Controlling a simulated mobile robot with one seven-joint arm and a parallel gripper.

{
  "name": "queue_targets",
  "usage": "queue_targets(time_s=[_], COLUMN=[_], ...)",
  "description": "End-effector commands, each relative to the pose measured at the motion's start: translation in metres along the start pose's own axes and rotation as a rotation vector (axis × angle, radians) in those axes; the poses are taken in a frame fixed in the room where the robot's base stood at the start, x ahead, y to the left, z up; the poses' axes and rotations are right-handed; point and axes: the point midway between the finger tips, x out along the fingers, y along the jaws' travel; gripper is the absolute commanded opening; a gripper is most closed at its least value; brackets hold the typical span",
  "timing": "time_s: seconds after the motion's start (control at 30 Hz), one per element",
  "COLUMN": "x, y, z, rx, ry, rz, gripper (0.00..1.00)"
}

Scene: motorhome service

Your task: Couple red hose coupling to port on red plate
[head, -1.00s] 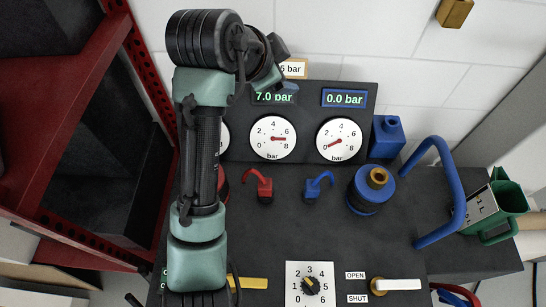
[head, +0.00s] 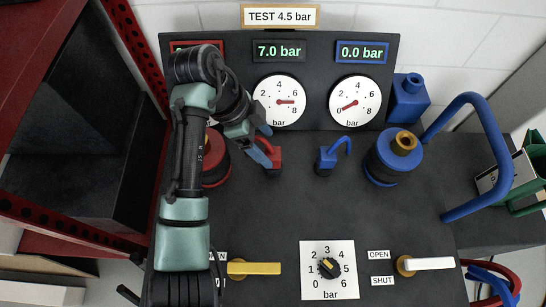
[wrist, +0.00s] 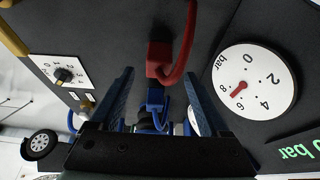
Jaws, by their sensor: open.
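The red hose coupling (head: 272,160) stands on the dark bench top below the middle gauge, with a short curved red hose on it. My gripper (head: 262,143) is open and close to it, its blue fingers pointing towards it. In the wrist view the red coupling (wrist: 160,60) lies at the mouth between the two fingertips (wrist: 159,73); I cannot tell whether they touch it. A red round fitting (head: 215,163) stands to the left, partly hidden by my arm. I cannot make out a red plate or its port.
A blue coupling (head: 325,160) stands just right of the red one. Farther right are a blue cylinder with a brass top (head: 392,160) and a tall blue pipe loop (head: 470,150). A dial (head: 328,268) and yellow (head: 254,268) and white levers (head: 428,264) lie in front.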

Motion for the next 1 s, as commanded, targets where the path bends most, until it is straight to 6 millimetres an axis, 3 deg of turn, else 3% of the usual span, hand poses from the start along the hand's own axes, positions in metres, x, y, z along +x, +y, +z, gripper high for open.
queue_targets(time_s=[0.33,0.6,1.0], x=[0.046,0.05,0.05], y=[0.003,0.003,0.003], z=[0.002,0.001,0.001], rx=[-0.001,-0.001,-0.001], ry=[0.001,0.0,0.0], rz=[0.001,-0.001,-0.001], gripper=[0.8,0.8,0.1])
